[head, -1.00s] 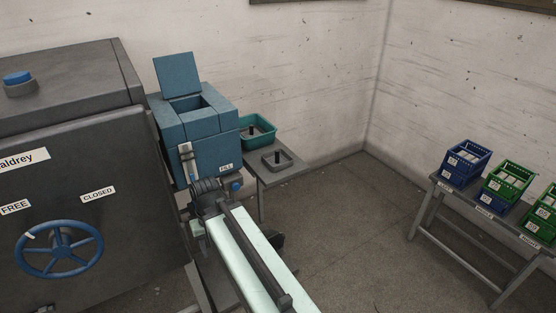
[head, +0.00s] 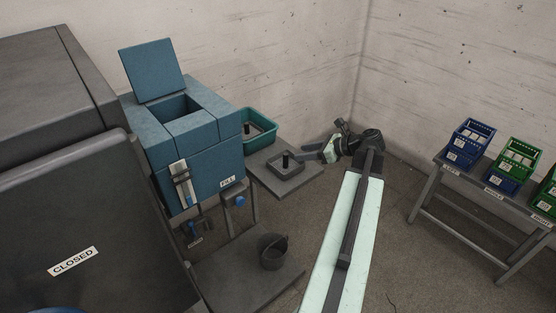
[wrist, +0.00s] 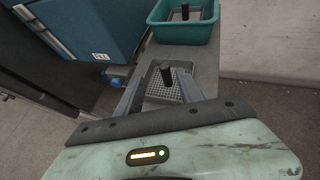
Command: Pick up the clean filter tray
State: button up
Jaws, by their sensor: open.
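A small grey mesh filter tray (head: 286,167) with an upright black post handle lies on the grey side table. It also shows in the wrist view (wrist: 176,91), straight ahead between my fingers. A second black post stands inside the teal tub (head: 262,136); only part of what it belongs to shows, and no label tells which tray is clean. My gripper (head: 308,154) is open and empty, just right of the grey tray and pointing at it. In the wrist view its fingers (wrist: 161,84) flank the post's line, apart from the post. Exact height and gap are unclear.
A blue box machine (head: 195,140) with its lid raised and a FILL label stands left of the table. A bucket (head: 272,251) sits on a low platform. A bench (head: 484,193) with blue and green crates stands right. Floor between is clear.

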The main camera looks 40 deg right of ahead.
aim_at(287, 154)
jog(key=shift+b+x, duration=0.7)
jog(key=shift+x, duration=0.6)
jog(key=b+x, duration=0.1)
jog(key=x, duration=0.2)
jog(key=d+b+x, duration=0.1)
jog(key=shift+w+a+f+b, duration=0.1)
jog(key=shift+w+f+b, duration=0.2)
jog(key=shift+f+b, duration=0.1)
jog(key=shift+w+a, duration=0.1)
jog(key=shift+w, duration=0.1)
jog(key=shift+r, duration=0.1)
jog(key=shift+c, duration=0.4)
grip_shut()
jog(key=shift+s, duration=0.1)
